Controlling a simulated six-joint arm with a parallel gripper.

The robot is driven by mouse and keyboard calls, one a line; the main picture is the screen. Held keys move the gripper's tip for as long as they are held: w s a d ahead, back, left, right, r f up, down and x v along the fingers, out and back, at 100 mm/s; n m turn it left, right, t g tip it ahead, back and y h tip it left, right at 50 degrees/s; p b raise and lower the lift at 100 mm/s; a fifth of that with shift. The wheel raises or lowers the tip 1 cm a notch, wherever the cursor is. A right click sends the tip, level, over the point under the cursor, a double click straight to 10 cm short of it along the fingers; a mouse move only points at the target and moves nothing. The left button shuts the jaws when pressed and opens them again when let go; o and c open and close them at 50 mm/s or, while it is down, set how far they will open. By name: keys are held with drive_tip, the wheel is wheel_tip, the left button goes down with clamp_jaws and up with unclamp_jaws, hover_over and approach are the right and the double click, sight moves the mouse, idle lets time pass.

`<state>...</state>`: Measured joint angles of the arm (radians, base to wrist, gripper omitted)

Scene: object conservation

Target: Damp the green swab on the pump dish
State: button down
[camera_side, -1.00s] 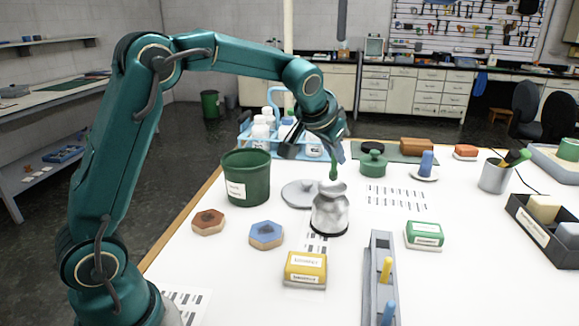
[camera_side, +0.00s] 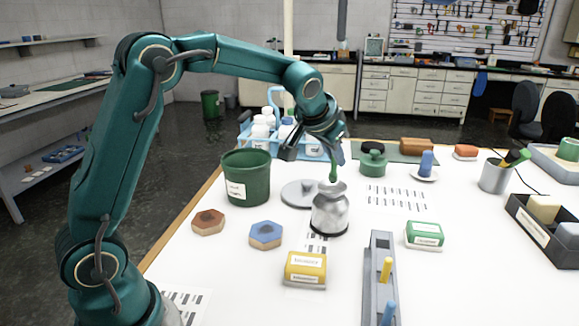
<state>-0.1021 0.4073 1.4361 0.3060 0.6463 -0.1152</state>
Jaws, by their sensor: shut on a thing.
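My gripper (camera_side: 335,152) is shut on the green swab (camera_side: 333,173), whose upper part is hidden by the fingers. The swab points down, with its lower end at the dished top of the silver pump dish (camera_side: 330,213). I cannot tell whether the swab touches the dish. The pump dish stands upright on the white table. A grey rack (camera_side: 380,243) at the front holds a yellow swab (camera_side: 386,268) and a blue swab (camera_side: 389,312).
A green bucket (camera_side: 246,180) and a grey disc (camera_side: 298,195) stand left of the pump dish. A yellow labelled block (camera_side: 305,268) is in front of it, a green block (camera_side: 424,235) to the right. A blue bottle carrier (camera_side: 252,142) stands behind.

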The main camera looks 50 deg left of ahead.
drive_tip(key=shift+f, duration=0.7)
idle(0.9)
drive_tip(key=shift+r, duration=3.55)
drive_tip(key=shift+a+r, duration=0.15)
drive_tip(key=shift+r, duration=0.1)
drive_tip(key=s+d+f+m+h, duration=0.1)
drive_tip(key=s+d+m, duration=0.1)
drive_tip(key=s, duration=0.5)
drive_tip(key=s+d+f+m+h, duration=0.1)
drive_tip(key=s+d+m+h, duration=0.1)
drive_tip(key=s, duration=0.6)
drive_tip(key=shift+s+d+f+t, duration=0.2)
drive_tip(key=shift+d+t, duration=0.1)
drive_tip(key=shift+d, duration=0.05)
